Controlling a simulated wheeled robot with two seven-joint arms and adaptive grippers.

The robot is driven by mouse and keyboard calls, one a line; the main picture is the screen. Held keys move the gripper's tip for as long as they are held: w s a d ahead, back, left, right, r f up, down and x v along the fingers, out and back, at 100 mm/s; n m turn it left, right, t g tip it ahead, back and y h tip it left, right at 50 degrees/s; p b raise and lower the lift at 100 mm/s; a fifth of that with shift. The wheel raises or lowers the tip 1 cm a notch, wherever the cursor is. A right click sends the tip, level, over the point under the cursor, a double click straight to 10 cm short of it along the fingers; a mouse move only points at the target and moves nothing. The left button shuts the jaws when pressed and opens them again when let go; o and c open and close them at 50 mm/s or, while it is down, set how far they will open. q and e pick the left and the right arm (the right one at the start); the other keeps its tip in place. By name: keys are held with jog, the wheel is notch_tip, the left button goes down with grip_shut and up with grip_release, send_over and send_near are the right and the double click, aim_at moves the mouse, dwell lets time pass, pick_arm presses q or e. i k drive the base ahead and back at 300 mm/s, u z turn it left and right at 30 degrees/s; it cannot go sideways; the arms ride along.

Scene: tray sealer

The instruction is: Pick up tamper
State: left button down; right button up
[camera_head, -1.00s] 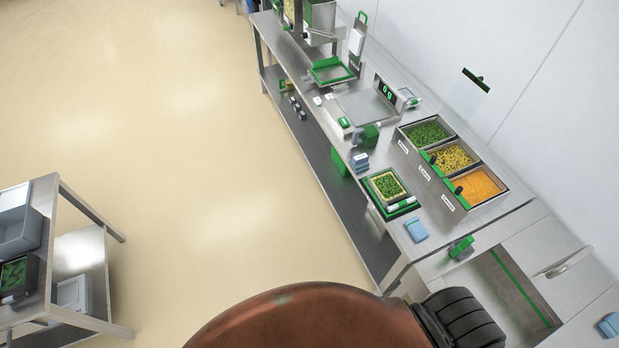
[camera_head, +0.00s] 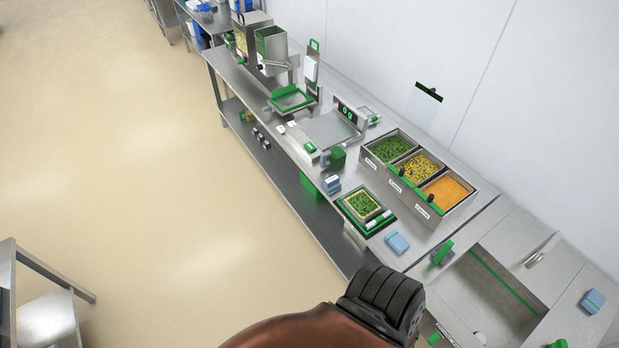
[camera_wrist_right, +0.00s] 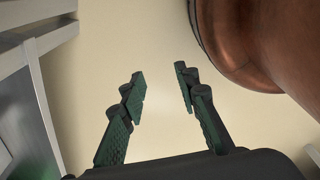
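I cannot tell for certain which thing is the tamper. One candidate is a small green piece (camera_head: 443,252) standing at the near end of the steel bench. Another is a green block (camera_head: 337,157) beside the scale, farther along. My right gripper (camera_wrist_right: 160,82) shows in the right wrist view with its fingers apart and nothing between them. Pale floor lies behind it, so it is away from both green pieces. My left gripper is in neither view.
Another steel table (camera_head: 45,262) stands at the lower left. The floor between is clear.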

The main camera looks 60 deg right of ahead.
aim_at(331, 184)
jog(key=z, duration=0.15)
jog(key=i, duration=0.8)
jog(key=z, duration=1.15)
jog(key=i, duration=0.65)
jog(key=z, duration=0.8)
